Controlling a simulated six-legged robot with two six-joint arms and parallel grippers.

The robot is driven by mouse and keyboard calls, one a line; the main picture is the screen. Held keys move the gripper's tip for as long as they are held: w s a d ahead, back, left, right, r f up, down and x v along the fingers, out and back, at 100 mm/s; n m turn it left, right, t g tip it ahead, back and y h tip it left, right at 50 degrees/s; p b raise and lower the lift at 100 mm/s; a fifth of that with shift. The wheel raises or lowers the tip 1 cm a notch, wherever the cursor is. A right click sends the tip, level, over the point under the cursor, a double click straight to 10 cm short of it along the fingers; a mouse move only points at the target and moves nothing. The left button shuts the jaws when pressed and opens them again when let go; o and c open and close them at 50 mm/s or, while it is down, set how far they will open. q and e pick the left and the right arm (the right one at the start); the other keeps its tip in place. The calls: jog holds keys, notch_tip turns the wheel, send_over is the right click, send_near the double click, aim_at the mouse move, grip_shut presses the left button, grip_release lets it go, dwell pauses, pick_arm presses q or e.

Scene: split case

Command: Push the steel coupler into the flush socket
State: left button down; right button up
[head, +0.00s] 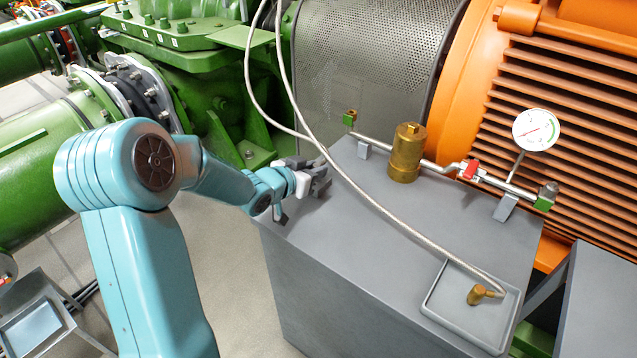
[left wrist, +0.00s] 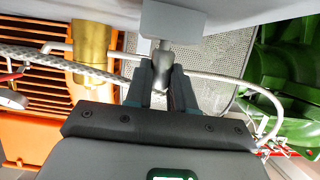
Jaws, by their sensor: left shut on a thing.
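My left gripper (head: 322,173) is over the left part of the grey bench top (head: 385,235). In the left wrist view its dark fingers (left wrist: 162,76) are shut on a small steel piece (left wrist: 162,57), which looks like the steel coupler. Its far end lines up with a grey block (left wrist: 172,20); whether they touch is unclear. In the head view the fingers mostly hide the piece. I cannot tell which part is the flush socket. The pipe has a green-and-brass end fitting (head: 349,118) at left and a green fitting with a steel tip (head: 545,196) at right. My right gripper is not in view.
The pipe carries a brass cylinder (head: 407,152), red valve (head: 469,169) and gauge (head: 536,130). An orange motor (head: 560,75) stands behind. The bench's middle is clear.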

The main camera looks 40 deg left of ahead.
pick_arm(q)
jog(key=shift+r+p, duration=1.55)
jog(key=shift+r, duration=0.6)
